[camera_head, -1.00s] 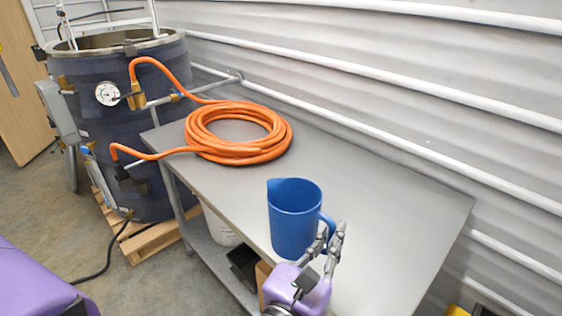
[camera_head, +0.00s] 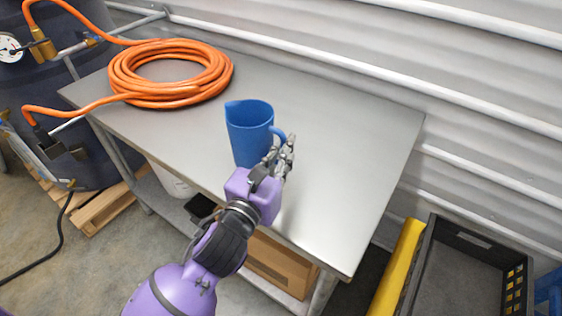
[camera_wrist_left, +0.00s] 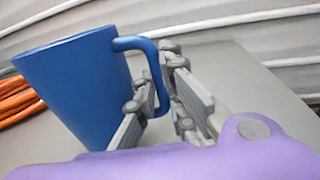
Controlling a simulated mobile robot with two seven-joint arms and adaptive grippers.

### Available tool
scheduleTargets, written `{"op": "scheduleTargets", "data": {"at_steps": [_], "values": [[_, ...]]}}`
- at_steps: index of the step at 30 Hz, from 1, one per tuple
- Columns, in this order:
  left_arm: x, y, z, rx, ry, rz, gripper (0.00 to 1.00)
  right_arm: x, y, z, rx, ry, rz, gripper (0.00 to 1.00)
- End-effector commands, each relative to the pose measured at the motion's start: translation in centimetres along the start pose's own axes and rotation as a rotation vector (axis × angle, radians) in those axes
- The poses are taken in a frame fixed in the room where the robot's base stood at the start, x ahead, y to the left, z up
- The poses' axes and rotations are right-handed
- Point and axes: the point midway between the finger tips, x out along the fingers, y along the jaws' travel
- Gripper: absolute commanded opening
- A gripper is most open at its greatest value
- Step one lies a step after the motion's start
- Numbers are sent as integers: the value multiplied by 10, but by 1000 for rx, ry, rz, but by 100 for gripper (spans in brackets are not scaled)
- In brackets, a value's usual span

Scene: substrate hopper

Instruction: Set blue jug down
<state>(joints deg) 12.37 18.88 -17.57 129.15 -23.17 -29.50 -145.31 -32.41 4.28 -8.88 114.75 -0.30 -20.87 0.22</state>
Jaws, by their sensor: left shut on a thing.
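The blue jug (camera_head: 249,135) appears upright over the grey metal table (camera_head: 345,150), near its middle. I cannot tell whether its base touches the tabletop. My left gripper (camera_head: 283,157) is at the jug's right side, shut on its handle. In the left wrist view the jug (camera_wrist_left: 75,85) fills the left side, and its handle passes between the grey fingers of the gripper (camera_wrist_left: 158,100). The jug's base is hidden there behind my purple wrist. My right gripper is not in view.
An orange hose coil (camera_head: 205,75) lies on the table's far left part. The tabletop right of the jug is clear. A ribbed wall (camera_head: 380,60) runs behind. A black crate (camera_head: 455,275) stands at lower right. A cardboard box (camera_head: 280,265) sits under the table.

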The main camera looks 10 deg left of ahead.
Motion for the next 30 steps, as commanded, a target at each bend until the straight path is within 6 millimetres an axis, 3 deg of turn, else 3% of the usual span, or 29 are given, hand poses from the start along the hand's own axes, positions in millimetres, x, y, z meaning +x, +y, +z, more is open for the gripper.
{"op": "scheduleTargets", "data": {"at_steps": [5,10,24,25,28,30], "values": [[8,7,-12,1,-1,1,0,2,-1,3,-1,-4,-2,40],[8,8,-39,-2,2,1,0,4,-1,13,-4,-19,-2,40],[8,8,-46,1,-3,0,0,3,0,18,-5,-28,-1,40],[8,8,-46,0,-2,0,12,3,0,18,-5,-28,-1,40],[8,8,-46,0,-2,0,25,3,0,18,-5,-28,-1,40],[8,8,-46,0,-2,0,28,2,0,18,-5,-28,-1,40]]}}
